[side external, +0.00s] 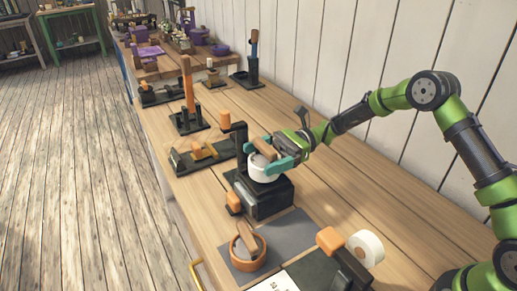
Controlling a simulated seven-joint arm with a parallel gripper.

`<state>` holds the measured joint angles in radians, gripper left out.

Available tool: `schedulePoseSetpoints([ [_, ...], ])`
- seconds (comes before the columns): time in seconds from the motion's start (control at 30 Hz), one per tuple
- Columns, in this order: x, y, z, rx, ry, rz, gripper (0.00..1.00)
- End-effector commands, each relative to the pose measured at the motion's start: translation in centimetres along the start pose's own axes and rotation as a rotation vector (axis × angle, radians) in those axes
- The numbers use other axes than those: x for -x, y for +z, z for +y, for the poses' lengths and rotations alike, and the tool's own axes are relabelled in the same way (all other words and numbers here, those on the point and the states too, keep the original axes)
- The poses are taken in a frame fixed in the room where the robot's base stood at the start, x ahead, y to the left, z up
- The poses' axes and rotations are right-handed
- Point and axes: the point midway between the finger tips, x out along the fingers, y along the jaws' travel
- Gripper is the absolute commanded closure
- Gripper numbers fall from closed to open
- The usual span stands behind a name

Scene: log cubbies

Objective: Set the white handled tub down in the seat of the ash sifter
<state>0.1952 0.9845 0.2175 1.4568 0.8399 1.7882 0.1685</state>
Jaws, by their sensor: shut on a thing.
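The white handled tub (262,174) is a round white cup with a brown wooden handle bar across its top. My gripper (264,158), with teal fingers, is shut on it and holds it upright. The tub is over the top of a black box-shaped device with a tall dark post, which looks like the ash sifter (266,204). Orange knobs show on the post and at the device's lower left. The tub and gripper hide the seat, so I cannot tell whether the tub touches it or hovers just above.
An orange tub with a wooden handle (247,262) stands on a grey mat (293,233) in front. A white roll (366,248) on a black stand is at the right front. Black-based devices (190,122) line the bench behind. A plank wall runs along the right.

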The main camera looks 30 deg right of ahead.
Motion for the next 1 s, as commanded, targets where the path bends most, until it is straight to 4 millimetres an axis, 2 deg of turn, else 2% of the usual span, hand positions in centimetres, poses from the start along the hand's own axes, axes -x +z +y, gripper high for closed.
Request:
schedulePoseSetpoints([
  [0.47, 0.0, 0.0, 0.0, 0.0, 0.0, -0.002, 0.47],
  [1.0, 0.0, -1.2, 0.0, 0.0, 0.0, -0.002, 0.47],
])
